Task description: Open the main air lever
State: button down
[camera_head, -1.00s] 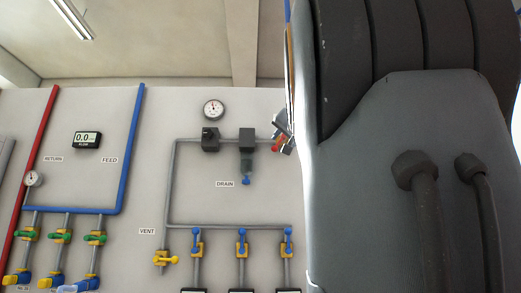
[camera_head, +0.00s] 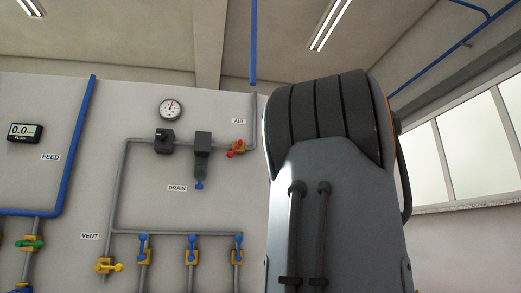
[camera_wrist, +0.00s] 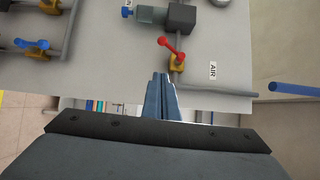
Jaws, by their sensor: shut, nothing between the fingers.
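The main air lever (camera_head: 236,149) is a red handle on a yellow valve (camera_head: 239,146), on the grey pipe beside the AIR label (camera_head: 238,122) in the head view. In the wrist view the red lever (camera_wrist: 172,48) lies slanted over its yellow valve body (camera_wrist: 177,63), near the AIR label (camera_wrist: 213,70). My gripper (camera_wrist: 161,76) shows in the wrist view with its fingers together and empty. Its tips appear just below the valve in the picture, and I see no contact with the lever. The gripper is not visible in the head view.
A dark regulator block (camera_head: 202,142) with the DRAIN bowl stands left of the valve, and a round gauge (camera_head: 170,109) is above. Blue-handled valves (camera_head: 191,246) and a yellow VENT lever (camera_head: 109,267) are lower. My arm covers the wall right of the valve.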

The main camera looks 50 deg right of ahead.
jog(key=w+a+p, duration=0.2)
jog(key=w+p, duration=0.2)
jog(key=w, duration=0.8)
